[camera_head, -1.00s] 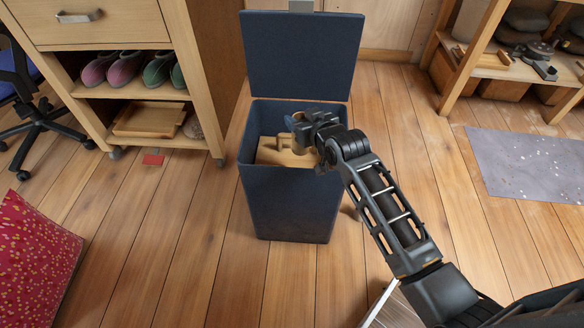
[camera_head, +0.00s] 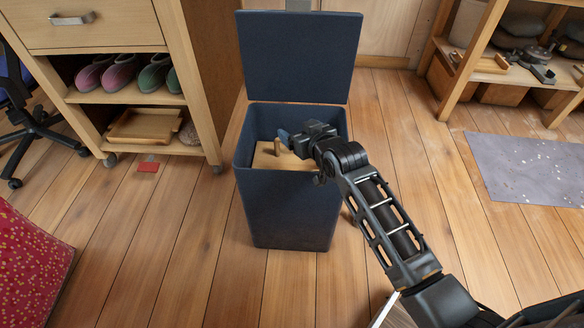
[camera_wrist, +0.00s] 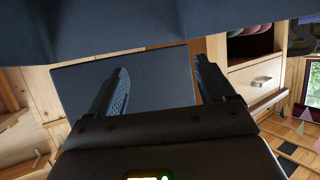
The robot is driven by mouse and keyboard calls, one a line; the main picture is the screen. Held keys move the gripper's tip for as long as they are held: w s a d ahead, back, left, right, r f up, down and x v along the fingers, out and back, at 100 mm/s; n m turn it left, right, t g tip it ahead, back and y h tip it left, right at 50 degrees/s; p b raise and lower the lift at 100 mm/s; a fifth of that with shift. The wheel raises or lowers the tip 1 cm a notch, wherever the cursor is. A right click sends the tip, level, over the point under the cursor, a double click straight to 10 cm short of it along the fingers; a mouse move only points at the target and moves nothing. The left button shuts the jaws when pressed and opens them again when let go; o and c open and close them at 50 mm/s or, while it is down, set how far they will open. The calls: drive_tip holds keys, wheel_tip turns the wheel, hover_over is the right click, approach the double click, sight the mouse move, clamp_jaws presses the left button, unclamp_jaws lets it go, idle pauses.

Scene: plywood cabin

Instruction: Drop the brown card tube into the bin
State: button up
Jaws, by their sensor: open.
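The dark blue bin (camera_head: 290,205) stands on the floor with its lid (camera_head: 298,55) raised at the back. My gripper (camera_head: 284,136) is over the bin's opening, coming in from the right. In the wrist view my gripper (camera_wrist: 160,82) has its two fingers spread with nothing between them. A small brown piece (camera_head: 277,149), likely the brown card tube, shows inside the bin's mouth just below the fingers. It looks apart from them, but whether it rests on the tan surface (camera_head: 268,160) inside the bin I cannot tell.
A wooden cabinet (camera_head: 105,35) with shoes and a wooden tray (camera_head: 146,126) is on the left. A wooden shelf (camera_head: 455,75) and grey mat (camera_head: 535,165) are on the right. A red patterned object (camera_head: 30,255) is at lower left. The floor around the bin is mostly clear.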

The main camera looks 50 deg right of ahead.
drive_tip(key=p+v, duration=0.2)
drive_tip(key=v, duration=0.5)
drive_tip(key=shift+s+a+r, duration=0.15)
drive_tip(key=shift+s+r, duration=0.05)
drive_tip(key=shift+s, duration=0.15)
